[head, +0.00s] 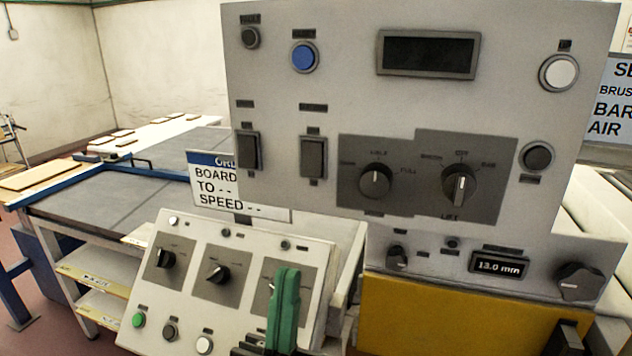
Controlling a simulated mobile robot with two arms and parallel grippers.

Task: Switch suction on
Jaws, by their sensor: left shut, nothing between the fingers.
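The upright control panel (290,190) fills the upper middle of the head view. It carries two dark rocker switches, a left one (248,151) and a right one (313,157), a left rotary knob (376,181) and a right rotary knob (460,185). The small labels are mostly too blurred to read, and I cannot tell which control is for suction. My left gripper (284,305), with green fingers, is shut and empty at the bottom middle. It is in front of the sloped lower panel (190,320) and covers part of its right knob plate. My right gripper does not show.
The upright panel also has a blue button (304,57), a white button (559,73) and a dark display (428,54). A lower box (420,250) shows 13.0 mm above a yellow front (450,315). A grey-topped table (110,205) stands at left.

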